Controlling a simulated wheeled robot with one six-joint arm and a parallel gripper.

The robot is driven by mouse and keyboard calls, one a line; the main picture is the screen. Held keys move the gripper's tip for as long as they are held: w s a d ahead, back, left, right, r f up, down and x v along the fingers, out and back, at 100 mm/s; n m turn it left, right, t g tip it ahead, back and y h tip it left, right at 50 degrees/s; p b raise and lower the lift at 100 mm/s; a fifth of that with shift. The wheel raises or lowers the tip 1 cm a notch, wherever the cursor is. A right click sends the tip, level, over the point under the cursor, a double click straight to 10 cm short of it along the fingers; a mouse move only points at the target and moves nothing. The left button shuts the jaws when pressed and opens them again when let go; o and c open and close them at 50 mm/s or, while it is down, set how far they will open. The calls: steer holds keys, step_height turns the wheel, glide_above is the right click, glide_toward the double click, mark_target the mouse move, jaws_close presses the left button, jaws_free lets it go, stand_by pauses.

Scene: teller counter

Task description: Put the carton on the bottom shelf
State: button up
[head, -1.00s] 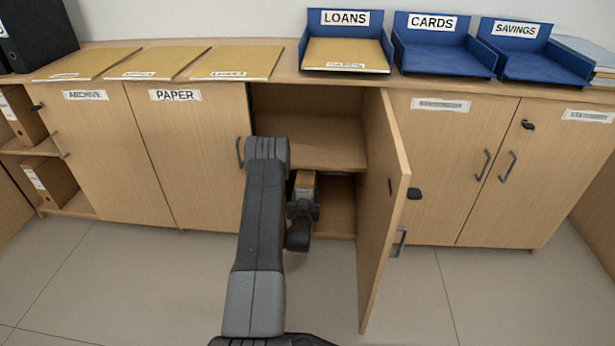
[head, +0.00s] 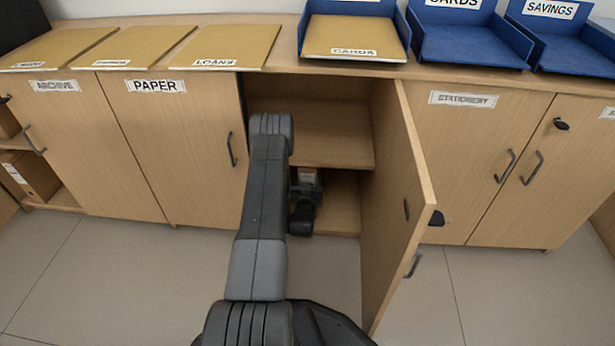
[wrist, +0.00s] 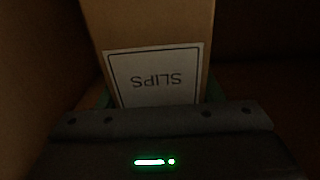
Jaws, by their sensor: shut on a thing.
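The carton (wrist: 150,25) fills the upper middle of the wrist view. It is brown, with a white label reading SLIPS upside down. My gripper (wrist: 160,103) is shut on it, its fingers mostly hidden below and behind the label. In the head view my gripper (head: 305,188) is inside the open cabinet, in the lower compartment, and only a small part of the carton (head: 307,175) shows there. The bottom shelf (head: 342,218) shows to the right of my gripper. I cannot tell whether the carton touches it.
The middle shelf (head: 330,152) is empty where visible and lies above my gripper. The open door (head: 400,210) stands out at the right. The closed PAPER door (head: 175,150) is at the left. Blue trays (head: 355,35) and folders (head: 235,45) lie on the counter.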

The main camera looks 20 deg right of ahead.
steer(key=shift+w+f, duration=0.15)
steer(key=o, duration=1.6)
steer(key=shift+f, duration=0.15)
steer(key=shift+o, duration=0.2)
steer(key=shift+s+a, duration=0.15)
steer(key=shift+s, duration=0.25)
steer(key=p+v, duration=0.3)
steer(key=v, duration=0.8)
steer(key=shift+s, duration=0.2)
